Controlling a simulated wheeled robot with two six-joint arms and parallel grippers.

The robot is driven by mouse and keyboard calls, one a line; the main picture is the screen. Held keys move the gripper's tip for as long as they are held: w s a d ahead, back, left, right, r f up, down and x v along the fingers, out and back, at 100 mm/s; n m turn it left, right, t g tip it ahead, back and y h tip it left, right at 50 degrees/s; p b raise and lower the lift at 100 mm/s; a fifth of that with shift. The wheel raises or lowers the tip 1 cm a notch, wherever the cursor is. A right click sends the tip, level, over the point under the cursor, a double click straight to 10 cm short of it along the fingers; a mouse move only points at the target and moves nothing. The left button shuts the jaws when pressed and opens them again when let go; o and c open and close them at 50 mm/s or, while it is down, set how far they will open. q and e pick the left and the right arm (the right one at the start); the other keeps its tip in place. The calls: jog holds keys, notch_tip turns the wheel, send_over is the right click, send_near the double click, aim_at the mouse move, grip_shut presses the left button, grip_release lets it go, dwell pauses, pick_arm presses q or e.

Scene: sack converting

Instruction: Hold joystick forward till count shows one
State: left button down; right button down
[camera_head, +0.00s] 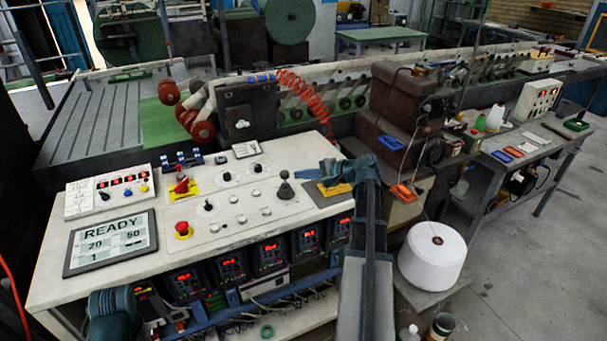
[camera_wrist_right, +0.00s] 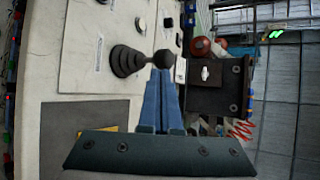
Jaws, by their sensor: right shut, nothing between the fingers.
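The joystick (camera_head: 284,187) stands on the white control panel, with a dark ribbed boot and a ball knob. It also shows in the right wrist view (camera_wrist_right: 130,61), its knob just beyond the fingertips. My right gripper (camera_head: 299,176) is shut and empty, its fingers pointing at the knob from the right. In the right wrist view its blue fingers (camera_wrist_right: 163,88) lie together and end at the knob; I cannot tell whether they touch it. The display (camera_head: 110,243) reads READY, with 20, 50 and 1 below.
A red emergency button (camera_head: 183,230), a red switch on a yellow plate (camera_head: 182,186) and several knobs share the panel. A grey pad with a yellow patch (camera_head: 332,190) lies under my right gripper. A white spool (camera_head: 432,256) stands at the right.

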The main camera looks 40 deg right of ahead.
jog(key=p+v, duration=0.3)
jog(key=v, duration=0.8)
jog(key=shift+s+f, duration=0.25)
jog(key=shift+f, duration=0.15)
jog(key=w+a+f+n+g, duration=0.1)
jog(key=a, duration=0.4)
jog(key=w+a+f+n+g+y, duration=0.1)
jog(key=w+a+f+n, duration=0.1)
jog(key=a, duration=0.3)
jog(key=w+a+f+n+g, duration=0.1)
jog(key=a+g, duration=0.1)
jog(key=a, duration=0.3)
jog(key=shift+w+a+f+n+y, duration=0.3)
jog(key=shift+a+f, duration=0.05)
jog(key=shift+f, duration=0.05)
jog(key=a+f+n+g, duration=0.4)
jog(key=a, duration=1)
jog(key=s+a+f+n+g+h, duration=0.2)
jog(key=s+a+n+h, duration=0.2)
jog(key=a, duration=0.6)
jog(key=s+a+f+n+g+h, duration=0.2)
jog(key=s+a+n+h, duration=0.2)
jog(key=s+a+n, duration=0.4)
jog(key=shift+s+a, duration=0.55)
jog(key=shift+a, duration=1.05)
